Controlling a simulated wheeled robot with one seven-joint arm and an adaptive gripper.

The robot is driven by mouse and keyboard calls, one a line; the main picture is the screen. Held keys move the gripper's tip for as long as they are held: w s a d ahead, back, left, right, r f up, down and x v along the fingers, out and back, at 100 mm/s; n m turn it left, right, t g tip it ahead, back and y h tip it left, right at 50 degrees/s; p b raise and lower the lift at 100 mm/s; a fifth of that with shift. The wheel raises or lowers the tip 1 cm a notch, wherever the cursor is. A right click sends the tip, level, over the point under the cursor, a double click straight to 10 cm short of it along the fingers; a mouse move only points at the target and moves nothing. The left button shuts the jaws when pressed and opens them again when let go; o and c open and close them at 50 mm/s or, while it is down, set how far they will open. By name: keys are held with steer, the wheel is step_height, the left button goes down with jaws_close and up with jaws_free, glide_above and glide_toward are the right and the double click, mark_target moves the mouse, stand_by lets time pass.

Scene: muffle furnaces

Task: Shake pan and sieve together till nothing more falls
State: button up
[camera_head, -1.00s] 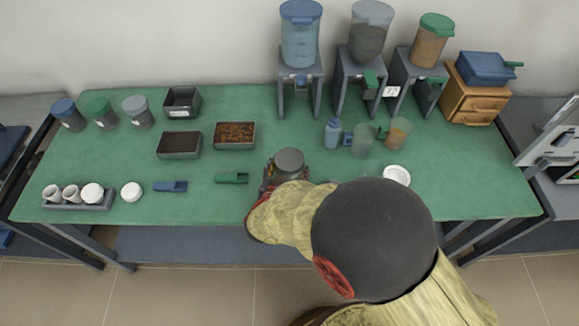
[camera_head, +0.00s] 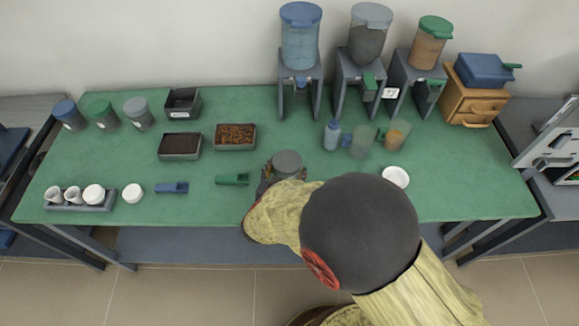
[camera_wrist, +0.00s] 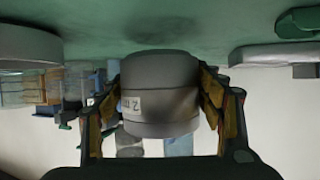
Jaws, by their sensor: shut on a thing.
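A grey round pan-and-sieve stack (camera_head: 287,162) is at the front middle of the green table. It also shows in the wrist view (camera_wrist: 160,95), with a joint line around it and a white label on its side. My gripper (camera_wrist: 162,100) is shut on the stack, one finger on each side. In the head view my gripper (camera_head: 285,172) is partly hidden behind my arm. A dark shadow lies on the table by the stack in the wrist view. The inside of the stack is not visible, and I cannot see anything falling.
A green scoop (camera_head: 233,179) lies close left of the stack, and a blue scoop (camera_head: 172,187) farther left. Trays of dark (camera_head: 180,146) and brown (camera_head: 235,137) material stand behind. A bottle (camera_head: 332,134), cups (camera_head: 362,142) and a white dish (camera_head: 396,177) are to the right.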

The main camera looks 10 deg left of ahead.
steer(key=shift+a, duration=0.3)
steer(key=d, duration=0.2)
steer(key=shift+d, duration=0.3)
steer(key=shift+a+p, duration=0.55)
steer(key=shift+a, duration=0.75)
steer(key=shift+d, duration=1.3)
steer(key=shift+p, duration=0.35)
